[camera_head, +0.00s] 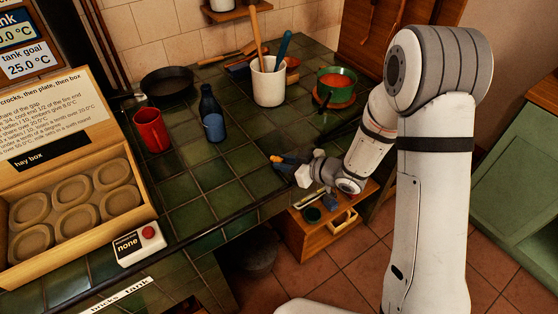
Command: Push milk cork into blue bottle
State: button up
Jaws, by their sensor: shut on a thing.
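A dark bottle (208,100) stands upright on the green tiled top, left of centre. A blue cup-like shape (213,128) shows directly in front of its lower part; I cannot tell whether the two are joined. My gripper (279,160) is low over the right front part of the tiles, to the right of and nearer than the bottle, well apart from it. It is shut on a small orange thing (275,158) at its tips. The thing is too small to identify surely as the milk cork. The bottle's mouth is too small to see into.
A red mug (151,130) and black pan (167,83) stand left of the bottle. A cream crock (268,83) with utensils and a green pot (336,84) stand behind. A wooden stand (310,235) is below my gripper. Tiles between gripper and bottle look clear.

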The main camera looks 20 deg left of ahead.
jog(key=shift+c, duration=1.1)
